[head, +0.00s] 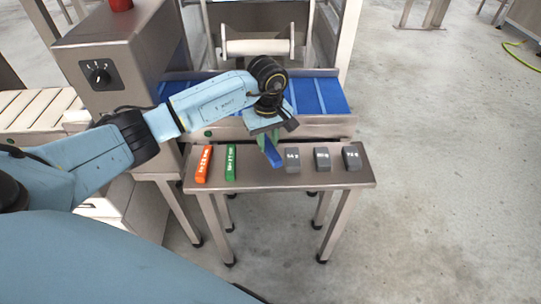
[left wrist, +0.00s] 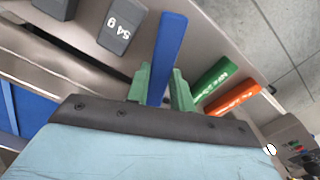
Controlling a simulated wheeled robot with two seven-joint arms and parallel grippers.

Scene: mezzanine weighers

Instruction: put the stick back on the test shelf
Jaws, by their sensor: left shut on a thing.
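A blue stick (head: 273,156) is held in my left gripper (head: 267,139), above the steel test shelf (head: 262,184). In the left wrist view the blue stick (left wrist: 168,50) stands out between the green fingertips of the left gripper (left wrist: 163,88), which are shut on it. An orange stick (head: 203,164) and a green stick (head: 231,162) lie on the shelf's left part. The blue stick is to the right of the green one; I cannot tell whether it touches the shelf. My right gripper is not in view.
Several grey weights, one of them (head: 292,160) nearest the stick, sit on the shelf's right part. Behind the shelf is a blue conveyor belt (head: 318,97). A steel cabinet with a black knob (head: 98,73) stands at the left.

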